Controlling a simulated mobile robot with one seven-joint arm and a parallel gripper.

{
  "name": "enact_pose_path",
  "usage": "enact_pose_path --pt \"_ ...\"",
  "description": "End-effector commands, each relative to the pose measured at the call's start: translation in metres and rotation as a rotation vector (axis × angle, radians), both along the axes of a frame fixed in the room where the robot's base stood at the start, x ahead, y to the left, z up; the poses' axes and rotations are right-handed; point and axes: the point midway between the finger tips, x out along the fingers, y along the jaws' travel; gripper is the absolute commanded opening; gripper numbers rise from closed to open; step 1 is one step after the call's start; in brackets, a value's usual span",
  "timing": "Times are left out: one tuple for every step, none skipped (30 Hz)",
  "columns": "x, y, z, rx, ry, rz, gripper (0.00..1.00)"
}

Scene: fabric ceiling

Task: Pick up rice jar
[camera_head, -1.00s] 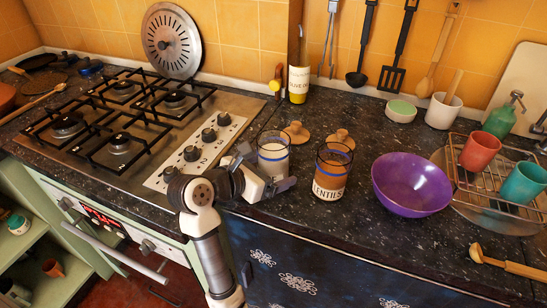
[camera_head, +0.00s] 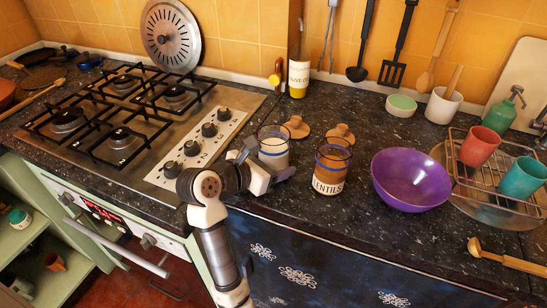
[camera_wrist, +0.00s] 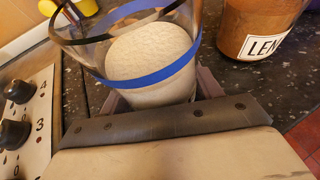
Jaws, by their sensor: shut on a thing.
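The rice jar (camera_head: 273,149) is a clear glass jar with white contents and a blue band. It stands on the dark counter right of the stove, seemingly upright in the head view. My gripper (camera_head: 263,170) is shut on it from the front, with its fingers around the lower part of the jar. In the wrist view the jar (camera_wrist: 150,65) fills the upper middle, open at the top, with white grains inside. The gripper (camera_wrist: 150,100) reaches both sides of it there. The fingertips are mostly hidden, and I cannot tell whether the jar's base touches the counter.
The lentils jar (camera_head: 331,168) stands close on the right. Two wooden lids (camera_head: 296,127) (camera_head: 340,135) lie behind. A purple bowl (camera_head: 411,180) and a dish rack (camera_head: 500,170) are further right. The stove (camera_head: 140,130) is left.

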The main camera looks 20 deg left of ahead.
Motion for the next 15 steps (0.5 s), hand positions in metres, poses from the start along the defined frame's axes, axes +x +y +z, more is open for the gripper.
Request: enact_pose_path --pt "0.0 0.0 0.001 0.0 -0.002 0.001 0.26" --pt "0.0 0.0 0.001 0.0 -0.002 0.001 0.26" --pt "0.0 0.0 0.002 0.0 -0.002 0.001 0.26" --pt "0.0 0.0 0.002 0.0 -0.002 0.001 0.26" --pt "0.0 0.0 0.003 0.0 -0.002 0.001 0.26" --pt "0.0 0.0 0.005 0.001 -0.003 0.0 0.26" --pt "0.0 0.0 0.006 0.001 -0.003 0.0 0.26" --pt "0.0 0.0 0.008 0.001 -0.003 0.0 0.26" --pt "0.0 0.0 0.011 0.001 -0.003 0.0 0.26" --pt "0.0 0.0 0.014 0.001 -0.003 0.0 0.26" --pt "0.0 0.0 0.017 0.001 -0.003 0.0 0.26" --pt "0.0 0.0 0.022 0.001 -0.003 0.0 0.26" --pt "0.0 0.0 0.027 0.001 -0.003 0.0 0.26" --pt "0.0 0.0 0.031 0.001 -0.003 0.0 0.26" --pt "0.0 0.0 0.038 0.002 -0.003 0.0 0.26"
